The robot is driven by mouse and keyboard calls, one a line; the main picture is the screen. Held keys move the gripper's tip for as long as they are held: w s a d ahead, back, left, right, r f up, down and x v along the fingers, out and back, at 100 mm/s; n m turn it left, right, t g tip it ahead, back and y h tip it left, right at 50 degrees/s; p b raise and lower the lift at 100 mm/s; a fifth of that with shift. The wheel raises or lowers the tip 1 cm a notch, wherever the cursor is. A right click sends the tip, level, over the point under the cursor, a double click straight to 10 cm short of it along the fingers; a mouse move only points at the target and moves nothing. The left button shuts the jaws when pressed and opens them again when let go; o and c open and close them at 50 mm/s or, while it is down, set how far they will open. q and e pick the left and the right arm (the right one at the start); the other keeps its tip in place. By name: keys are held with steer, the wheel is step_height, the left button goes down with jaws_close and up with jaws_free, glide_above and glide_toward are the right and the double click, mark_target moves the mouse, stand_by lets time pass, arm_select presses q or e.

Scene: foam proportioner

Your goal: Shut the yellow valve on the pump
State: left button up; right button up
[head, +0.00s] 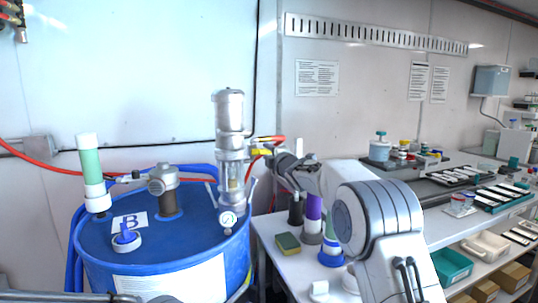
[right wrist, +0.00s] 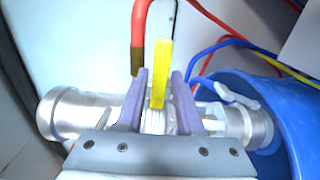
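The silver pump (head: 231,145) stands upright on the blue drum (head: 165,240). In the right wrist view, the pump body (right wrist: 80,113) lies across the picture behind my gripper. The valve's yellow lever (right wrist: 161,70) sticks up between the fingers of my right gripper (right wrist: 160,85). The two fingers stand apart, with gaps beside the lever, so the gripper looks open around it. In the head view, my right gripper (head: 272,158) is just right of the pump, at the yellow valve (head: 262,152), partly covering it.
A red hose with a brass end (right wrist: 138,55) runs close to the left finger. A pressure gauge (head: 228,219) sits low on the pump. A green-and-white cylinder (head: 91,170) stands on the drum. The white bench (head: 285,262) holds a sponge (head: 288,243) and bottles below my right arm.

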steer(key=b+v, duration=0.3)
steer(key=v, duration=0.7)
steer(key=shift+s+b, duration=0.25)
steer(key=shift+b, duration=0.15)
steer(key=s+a+f+m+g+h, duration=0.1)
steer(key=s+a+f+m+g, duration=0.25)
steer(key=s+f, duration=0.6)
steer(key=s+a+f+m+g+h, duration=0.15)
steer(key=s+f+m+g, duration=0.35)
steer(key=s, duration=0.8)
steer(key=s+a+f+m+g, duration=0.3)
steer(key=s+a+f+g, duration=0.1)
steer(key=s+f, duration=0.6)
steer(key=s+d+f+m+g+h, duration=0.1)
steer(key=s+d+f+g, duration=0.1)
steer(key=s, duration=0.6)
steer(key=s+d+f+m+g, duration=0.1)
steer(key=s+f+g, duration=0.15)
steer(key=s, duration=0.55)
step_height(320, 180, up, 14)
steer(key=p, duration=1.3)
steer(key=shift+s+d+m, duration=0.2)
steer(key=shift+s+m, duration=0.15)
steer(key=shift+s, duration=0.15)
